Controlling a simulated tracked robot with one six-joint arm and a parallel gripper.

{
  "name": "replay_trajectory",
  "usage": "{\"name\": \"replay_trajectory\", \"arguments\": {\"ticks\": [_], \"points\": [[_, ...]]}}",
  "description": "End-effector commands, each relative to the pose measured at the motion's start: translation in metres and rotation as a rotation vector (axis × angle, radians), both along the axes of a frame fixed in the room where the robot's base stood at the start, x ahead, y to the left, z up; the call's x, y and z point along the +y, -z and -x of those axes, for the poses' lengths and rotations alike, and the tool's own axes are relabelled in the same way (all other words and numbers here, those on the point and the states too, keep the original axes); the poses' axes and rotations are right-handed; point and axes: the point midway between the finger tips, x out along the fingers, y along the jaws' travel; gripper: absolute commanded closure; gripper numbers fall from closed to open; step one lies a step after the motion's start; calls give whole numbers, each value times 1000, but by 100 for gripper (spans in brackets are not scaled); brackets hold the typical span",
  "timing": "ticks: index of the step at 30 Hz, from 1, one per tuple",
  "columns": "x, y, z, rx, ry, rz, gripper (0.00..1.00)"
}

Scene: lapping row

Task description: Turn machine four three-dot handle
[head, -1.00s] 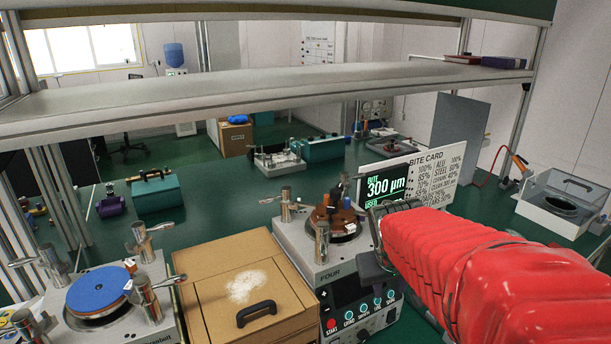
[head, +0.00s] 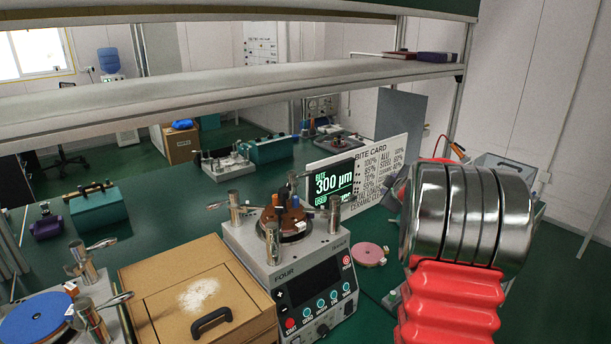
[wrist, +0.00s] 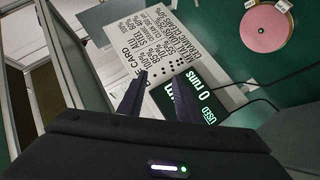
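Machine four (head: 335,248) is a grey unit on the green bench, its front panel marked FOUR. Metal posts stand around its round plate: a left post (head: 234,210) with a lever pointing left, a front post (head: 272,245) and a right post (head: 334,214). Dot marks on the handles are too small to read, so I cannot tell which is the three-dot handle. In the wrist view my gripper (wrist: 157,98) is open and empty, its two dark fingers apart in front of the bite card. No machine handle shows between them. My arm hides the gripper in the head view.
The bite card (head: 384,165) and the 300 µm display (head: 334,184) stand behind the machine. A pink disc (head: 369,254) lies to its right. A wooden box (head: 165,274) and another machine with a blue disc (head: 36,315) are left. A shelf (head: 200,95) spans overhead.

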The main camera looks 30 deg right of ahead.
Motion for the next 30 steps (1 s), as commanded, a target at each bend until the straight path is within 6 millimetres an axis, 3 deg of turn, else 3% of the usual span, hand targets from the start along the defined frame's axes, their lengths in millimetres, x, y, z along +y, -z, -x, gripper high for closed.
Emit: {"name": "replay_trajectory", "arguments": {"ticks": [4,11,19,24,30], "points": [[-16,-2,-22,-28,-166,107,68],[-2,-7,-49,-68,-466,256,68],[61,-26,-64,-122,-861,405,68],[109,-43,-52,-162,-1096,474,68],[139,-47,-38,-208,-1230,482,68]]}}
